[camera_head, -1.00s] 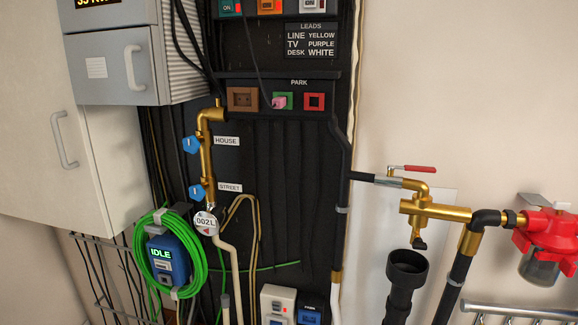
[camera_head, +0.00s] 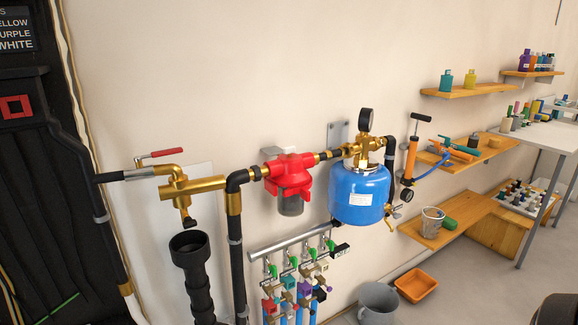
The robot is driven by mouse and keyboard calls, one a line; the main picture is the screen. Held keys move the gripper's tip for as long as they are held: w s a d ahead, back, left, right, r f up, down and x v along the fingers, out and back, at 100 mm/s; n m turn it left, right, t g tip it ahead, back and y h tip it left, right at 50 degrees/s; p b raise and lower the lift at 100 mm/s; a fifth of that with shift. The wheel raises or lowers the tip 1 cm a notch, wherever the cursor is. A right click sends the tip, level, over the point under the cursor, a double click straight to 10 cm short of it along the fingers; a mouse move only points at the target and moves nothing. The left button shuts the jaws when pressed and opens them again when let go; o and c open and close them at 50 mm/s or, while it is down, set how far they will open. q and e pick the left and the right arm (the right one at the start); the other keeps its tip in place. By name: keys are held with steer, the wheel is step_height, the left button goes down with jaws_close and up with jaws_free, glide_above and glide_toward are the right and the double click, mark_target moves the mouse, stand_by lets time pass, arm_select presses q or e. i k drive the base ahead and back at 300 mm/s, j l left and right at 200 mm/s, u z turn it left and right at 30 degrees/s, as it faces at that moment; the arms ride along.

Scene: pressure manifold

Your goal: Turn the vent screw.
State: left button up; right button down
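A brass pipe assembly (camera_head: 192,187) on the wall has a red-handled lever valve (camera_head: 160,155) and a dark outlet above an open black drain pipe (camera_head: 189,245). To its right are a red filter housing (camera_head: 289,176) and a blue pressure tank (camera_head: 359,194). Brass fittings (camera_head: 363,148) and a round gauge (camera_head: 366,121) sit above the tank. A small brass valve (camera_head: 393,211) is at the tank's lower right. I cannot pick out the vent screw for certain at this size. Neither of my grippers shows.
A grey manifold bar (camera_head: 290,241) with several green-handled valves runs below the filter. A hand pump (camera_head: 412,148) with a blue hose hangs right of the tank. A grey bucket (camera_head: 379,303) and orange tub (camera_head: 416,285) stand on the floor. Wooden shelves (camera_head: 484,90) are at right.

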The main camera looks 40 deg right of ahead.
mark_target(287, 151)
steer(key=z, duration=1.2)
